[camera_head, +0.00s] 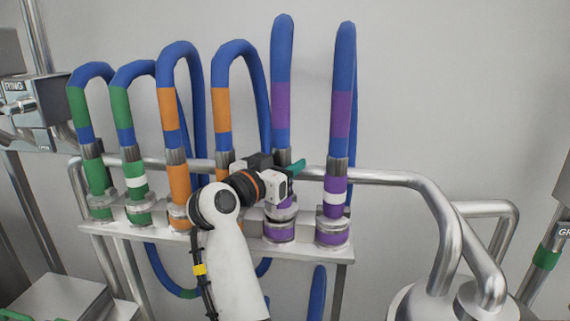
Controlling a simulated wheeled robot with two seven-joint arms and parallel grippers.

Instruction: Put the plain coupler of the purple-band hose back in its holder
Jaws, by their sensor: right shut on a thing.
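Two hoses with purple bands rise at the right of the row. The left purple-band hose (281,105) runs down into my right gripper (287,172), which is shut on its plain coupler (283,203). The gripper hides most of that coupler. Its holder (279,234), with a purple ring, is directly below on the rack. The coupler is upright and lined up over the holder; whether a small gap remains between them I cannot tell. The other purple-band hose (342,110) has a coupler with a white band (333,198), seated in its own holder (332,238). My left gripper is not in view.
Two orange-band hoses (167,110) and two green-band hoses (78,110) stand to the left in the same rack (105,230). A horizontal metal pipe (385,177) runs behind the couplers and bends down at the right. Neighbouring couplers leave little room beside my gripper.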

